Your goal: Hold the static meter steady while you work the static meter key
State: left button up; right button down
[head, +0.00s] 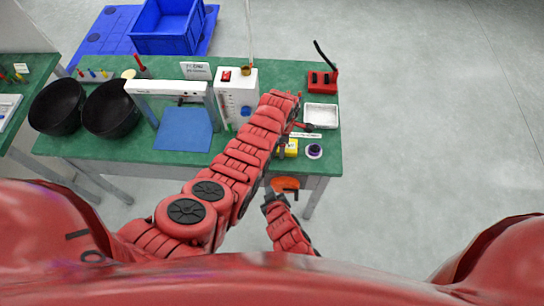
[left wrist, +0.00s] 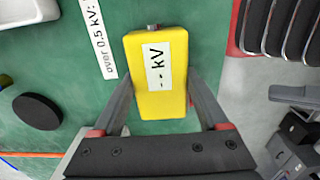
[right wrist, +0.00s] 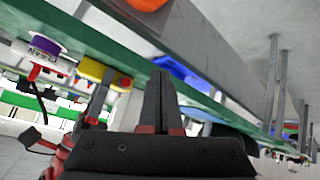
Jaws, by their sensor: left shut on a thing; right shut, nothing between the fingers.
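The static meter (head: 290,147) is a yellow box near the front right of the green table. In the left wrist view the static meter (left wrist: 160,100) shows a "-- kV" label and a small grey knob at its far end. My left gripper (left wrist: 161,82) has its fingers on both sides of the meter, shut on it. In the right wrist view the meter (right wrist: 98,72) has an orange-red spot on its end, perhaps the key; I cannot tell. My right gripper (right wrist: 167,78) is shut and empty, apart from the meter; in the head view it (head: 272,197) is below the table's front edge.
A purple-topped round item (head: 314,151) stands right of the meter. A white tray (head: 321,115) and a red holder (head: 322,80) are behind. An orange object (head: 285,184) is under the table edge, close to my right gripper. Floor at right is clear.

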dwell(0.3)
jog(key=w, duration=0.9)
dwell(2.1)
jog(key=shift+w, duration=0.3)
pick_arm(q)
jog(key=shift+s, duration=0.1)
pick_arm(e)
jog(key=shift+w, duration=0.7)
dwell(0.8)
jog(key=shift+s+r, duration=0.1)
jog(key=shift+s, duration=0.95)
jog(key=shift+s, duration=0.15)
